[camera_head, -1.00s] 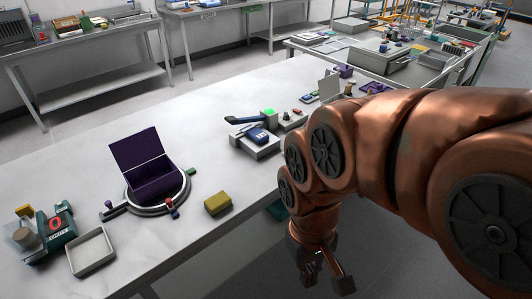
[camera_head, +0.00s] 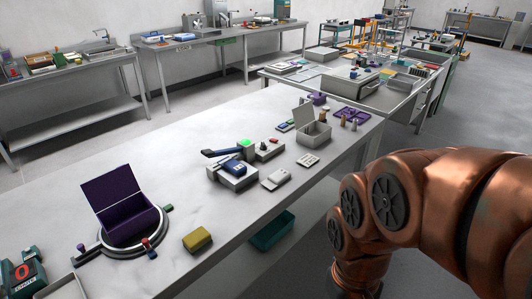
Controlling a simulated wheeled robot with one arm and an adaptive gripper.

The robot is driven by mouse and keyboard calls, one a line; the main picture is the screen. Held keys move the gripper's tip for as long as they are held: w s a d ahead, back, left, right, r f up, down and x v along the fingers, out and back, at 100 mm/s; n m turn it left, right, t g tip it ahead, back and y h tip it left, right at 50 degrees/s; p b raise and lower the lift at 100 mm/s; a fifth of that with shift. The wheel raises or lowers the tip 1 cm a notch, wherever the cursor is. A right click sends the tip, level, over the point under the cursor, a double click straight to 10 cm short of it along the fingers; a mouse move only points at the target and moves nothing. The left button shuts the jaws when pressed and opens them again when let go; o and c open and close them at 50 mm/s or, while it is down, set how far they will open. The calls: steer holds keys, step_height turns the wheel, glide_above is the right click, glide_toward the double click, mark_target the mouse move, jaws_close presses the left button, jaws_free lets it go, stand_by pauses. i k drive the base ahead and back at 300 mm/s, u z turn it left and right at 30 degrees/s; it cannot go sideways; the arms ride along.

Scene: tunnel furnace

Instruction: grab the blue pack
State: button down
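My copper arm is at the right, beyond the table edge, and points down. My gripper is below the picture's lower edge, so its fingers are hidden.
The near white table (camera_head: 160,160) also carries an open purple box (camera_head: 128,215) in a metal ring, a yellow block (camera_head: 197,239), a grey open box (camera_head: 312,131) and white cards (camera_head: 277,179). A teal bin (camera_head: 271,231) is below the table edge.

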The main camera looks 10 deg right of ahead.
mark_target(233, 165)
steer(key=z, duration=0.15)
steer(key=i, duration=1.25)
steer(key=u, duration=0.2)
steer(key=k, duration=1.35)
steer(key=u, duration=1.2)
steer(key=i, duration=1)
steer(key=z, duration=0.05)
